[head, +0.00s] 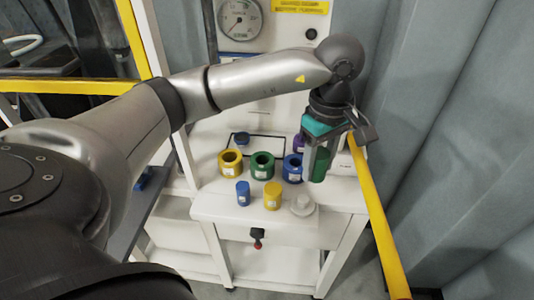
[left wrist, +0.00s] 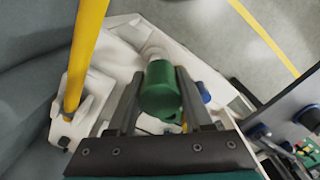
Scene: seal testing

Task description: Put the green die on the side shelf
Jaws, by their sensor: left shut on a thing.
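The green die (head: 319,166) is a dark green cylinder held between the fingers of my left gripper (head: 315,170), at the right end of the white bench (head: 220,208). In the left wrist view the green die (left wrist: 161,92) sits between the two dark fingers (left wrist: 155,100). The gripper is shut on it. Whether its lower end touches the bench is unclear. A narrow grey ledge (head: 140,212) left of the bench, with a blue item on it, may be the side shelf; I cannot tell for sure. My right gripper is not in view.
Yellow (head: 231,168), green (head: 262,171) and blue (head: 292,174) rings stand on the bench. Blue (head: 243,194) and yellow (head: 272,196) dies and a white piece (head: 302,206) stand in front. A yellow rail (head: 377,215) runs close right of my left gripper.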

